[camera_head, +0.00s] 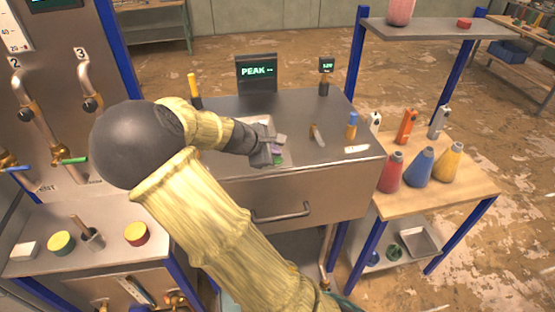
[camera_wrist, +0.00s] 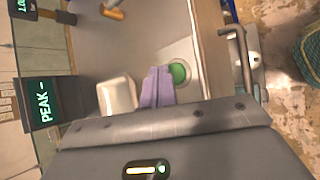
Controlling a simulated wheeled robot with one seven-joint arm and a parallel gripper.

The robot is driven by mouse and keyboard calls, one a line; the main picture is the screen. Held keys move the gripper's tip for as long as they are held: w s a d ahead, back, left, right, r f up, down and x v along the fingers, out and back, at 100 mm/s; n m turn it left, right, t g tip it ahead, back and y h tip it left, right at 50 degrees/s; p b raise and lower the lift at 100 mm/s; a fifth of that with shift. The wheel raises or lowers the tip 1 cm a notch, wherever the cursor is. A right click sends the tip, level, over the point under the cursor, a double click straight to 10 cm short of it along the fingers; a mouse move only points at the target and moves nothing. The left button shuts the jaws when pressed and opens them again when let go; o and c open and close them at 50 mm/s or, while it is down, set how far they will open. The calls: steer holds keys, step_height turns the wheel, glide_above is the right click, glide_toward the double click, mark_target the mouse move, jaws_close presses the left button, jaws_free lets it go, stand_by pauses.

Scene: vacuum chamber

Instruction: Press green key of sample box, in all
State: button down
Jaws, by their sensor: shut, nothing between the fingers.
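A round green key (camera_wrist: 177,74) in a pale ring shows in the wrist view, on the metal top near its drawer-side edge. In the head view a bit of the green key (camera_head: 279,161) shows just below my gripper (camera_head: 276,150); the rest is hidden by it. My gripper is shut and empty, its purple-grey fingers (camera_wrist: 157,88) beside the key in the picture. I cannot tell whether they touch the key. A pale open tray (camera_wrist: 117,97) lies on the other side of the fingers. I cannot tell which part is the sample box.
A screen reading "PEAK" (camera_head: 257,73) and a small display (camera_head: 326,66) stand at the back of the metal top (camera_head: 225,103). A drawer handle (camera_head: 281,213) sticks out in front. Red, blue and yellow flasks (camera_head: 420,167) stand on the right-hand table.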

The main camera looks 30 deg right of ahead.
steer(key=shift+s+f, duration=0.1)
steer(key=shift+f, duration=0.3)
steer(key=shift+f+b, duration=0.4)
steer(key=shift+f, duration=0.05)
stand_by(1.1)
steer(key=shift+r+p, duration=0.9)
steer(key=shift+r, duration=0.1)
